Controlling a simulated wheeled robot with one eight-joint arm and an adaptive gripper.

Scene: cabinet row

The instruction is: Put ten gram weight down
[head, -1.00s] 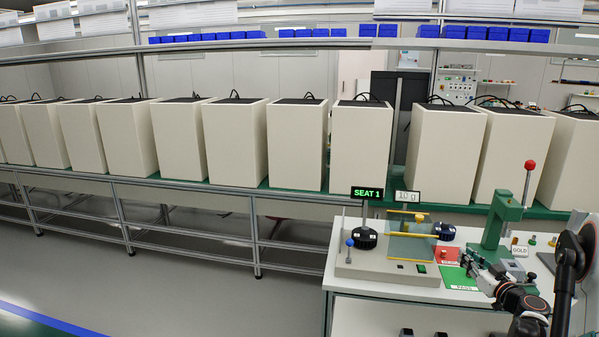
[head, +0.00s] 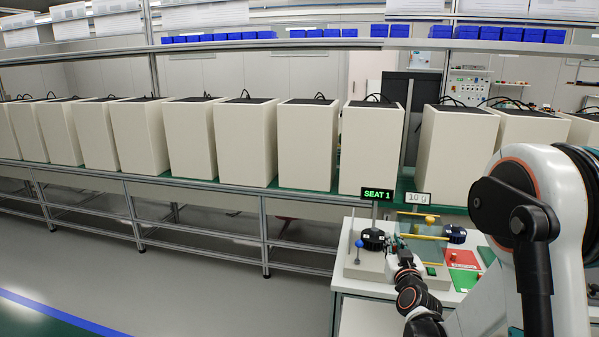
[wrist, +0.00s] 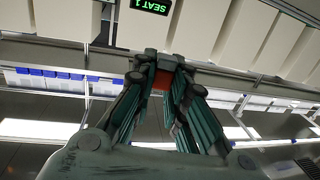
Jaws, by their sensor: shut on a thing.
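My gripper (head: 402,245) is at the front of the grey instrument (head: 366,262) on the white bench, close to its glass-sided part with yellow bars (head: 420,237). Whether the gripper touches the instrument I cannot tell. A green-lit SEAT 1 sign (head: 377,194) stands on the instrument, with a small display (head: 418,198) beside it.
A black knob (head: 373,239) and a blue-topped rod (head: 359,244) stand left of my gripper. A dark blue knob (head: 454,234) stands right. A red pad (head: 463,259) and a green pad (head: 465,279) lie on the bench. My arm hides the bench's right side.

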